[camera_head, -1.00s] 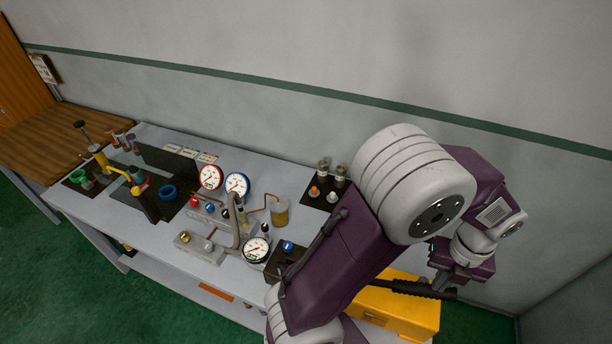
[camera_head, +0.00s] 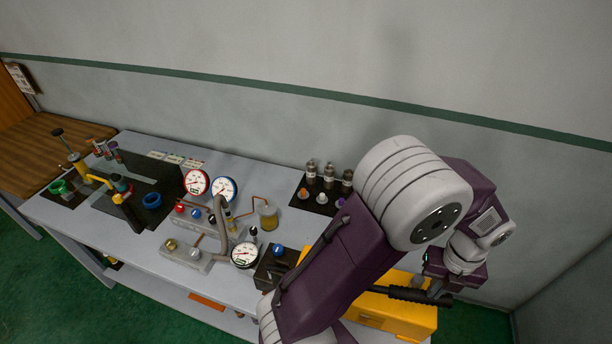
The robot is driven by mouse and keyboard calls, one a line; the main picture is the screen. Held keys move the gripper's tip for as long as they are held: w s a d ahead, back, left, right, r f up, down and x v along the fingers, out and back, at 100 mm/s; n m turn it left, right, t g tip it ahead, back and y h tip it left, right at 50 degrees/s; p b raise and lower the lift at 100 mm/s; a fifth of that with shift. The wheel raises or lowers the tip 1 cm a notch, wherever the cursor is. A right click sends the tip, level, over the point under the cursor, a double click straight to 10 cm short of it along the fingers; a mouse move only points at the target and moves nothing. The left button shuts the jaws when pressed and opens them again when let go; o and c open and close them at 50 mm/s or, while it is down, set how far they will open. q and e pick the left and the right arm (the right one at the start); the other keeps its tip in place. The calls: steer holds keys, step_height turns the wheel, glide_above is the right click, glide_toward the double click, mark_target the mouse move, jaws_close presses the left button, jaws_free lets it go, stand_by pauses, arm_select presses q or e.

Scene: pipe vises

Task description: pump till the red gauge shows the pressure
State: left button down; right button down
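The red-rimmed gauge (camera_head: 196,182) stands upright at the back of the bench, left of a blue-rimmed gauge (camera_head: 224,189). Its needle is too small to read. A yellow pump box (camera_head: 393,318) is at the bench's right end, partly hidden by my arm. A black bar-like handle (camera_head: 400,292) sticks out over it. My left gripper (camera_head: 438,288) is at the far end of this handle, seeming to touch it. Its fingers are small and dark, so their opening does not show. My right gripper is not in view.
A black-rimmed gauge (camera_head: 245,254) and a dark block with a blue knob (camera_head: 279,249) sit left of my arm. Valve blocks (camera_head: 188,256), an oil jar (camera_head: 268,218) and a dark tray (camera_head: 318,206) crowd the bench (camera_head: 130,240). A wall runs behind.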

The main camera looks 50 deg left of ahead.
arm_select(q)
steer(key=shift+w+d+f+b, duration=0.15)
steer(key=shift+f+b, duration=0.3)
steer(key=shift+f, duration=0.3)
steer(key=shift+w+d+f+b, duration=0.1)
steer(key=shift+f+b, duration=0.4)
steer(key=shift+f, duration=0.3)
steer(key=shift+w+d+f+b, duration=0.15)
steer(key=shift+f+b, duration=0.3)
steer(key=shift+f, duration=0.3)
steer(key=shift+s, duration=0.1)
steer(key=shift+d+f+b, duration=0.15)
steer(key=shift+f+b, duration=1.2)
steer(key=shift+f, duration=1.05)
steer(key=shift+r, duration=0.1)
